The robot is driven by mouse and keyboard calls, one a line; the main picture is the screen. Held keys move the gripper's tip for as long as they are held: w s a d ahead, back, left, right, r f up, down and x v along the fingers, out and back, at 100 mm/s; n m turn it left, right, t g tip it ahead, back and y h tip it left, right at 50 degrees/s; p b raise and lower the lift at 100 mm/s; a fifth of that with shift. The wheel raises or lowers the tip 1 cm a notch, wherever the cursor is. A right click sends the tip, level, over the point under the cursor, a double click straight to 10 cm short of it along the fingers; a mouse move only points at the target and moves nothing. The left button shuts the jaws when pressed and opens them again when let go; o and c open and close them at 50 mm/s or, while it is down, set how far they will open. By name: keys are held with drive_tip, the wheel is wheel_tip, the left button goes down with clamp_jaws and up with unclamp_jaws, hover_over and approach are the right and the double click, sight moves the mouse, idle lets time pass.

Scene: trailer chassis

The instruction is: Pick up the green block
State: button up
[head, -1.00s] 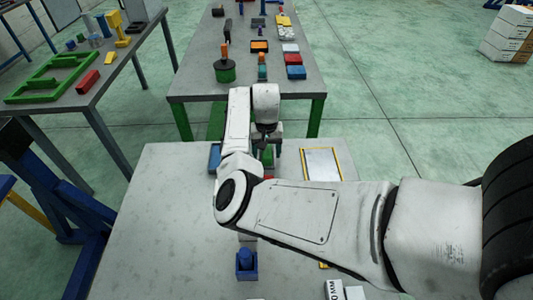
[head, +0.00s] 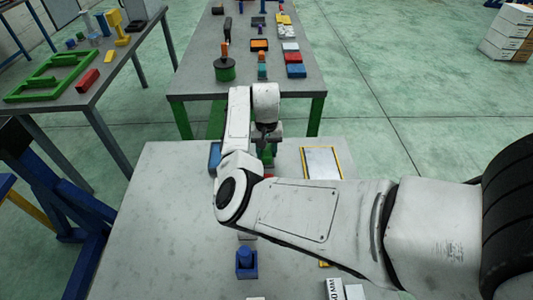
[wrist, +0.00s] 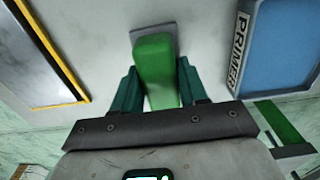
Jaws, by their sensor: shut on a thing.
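The green block (wrist: 155,62) stands out in the middle of the wrist view, between the two dark green fingers of my gripper (wrist: 158,75). The fingers are shut on its sides. Its far end meets a small grey plate (wrist: 148,31); I cannot tell whether it touches that plate. In the head view my gripper (head: 266,138) is over the back part of the near table, and a little of the green block (head: 267,152) shows below it. My arm hides much of the area around it.
A blue tray marked PRIMER (wrist: 270,45) lies on one side of the gripper, and a yellow-edged panel (head: 322,163) on the other. A blue holder (head: 246,262) stands nearer on the grey table (head: 165,225). The table's left part is clear.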

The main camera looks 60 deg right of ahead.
sight(267, 148)
drive_tip(key=shift+r, duration=0.55)
wheel_tip(267, 148, up, 2)
drive_tip(key=shift+s+r, duration=0.1)
drive_tip(key=s+a+r+b, duration=0.1)
drive_tip(key=s+r, duration=0.8)
drive_tip(key=s, duration=0.4)
drive_tip(key=shift+s+r, duration=0.35)
drive_tip(key=shift+s, duration=0.05)
